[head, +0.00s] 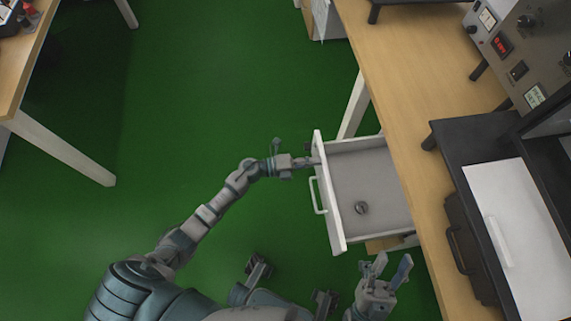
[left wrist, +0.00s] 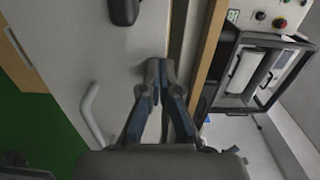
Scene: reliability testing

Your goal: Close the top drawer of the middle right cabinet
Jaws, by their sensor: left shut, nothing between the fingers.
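A white drawer (head: 332,200) under the right-hand wooden bench is pulled out, its grey inside showing. Its pale bar handle (head: 318,196) is on the front panel, and the handle also shows in the left wrist view (left wrist: 92,115). My left gripper (head: 318,161) is shut and empty at the far end of the drawer front, by its upper edge. In the left wrist view its closed fingertips (left wrist: 160,72) are over or against the white panel; contact is unclear. My right gripper (head: 391,262) is open and empty, near the drawer's near side.
The wooden bench (head: 400,75) carries a control panel (head: 520,45) and a black-framed machine (head: 470,135). Another table (head: 22,60) stands at the far left. The green floor (head: 215,90) between is clear.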

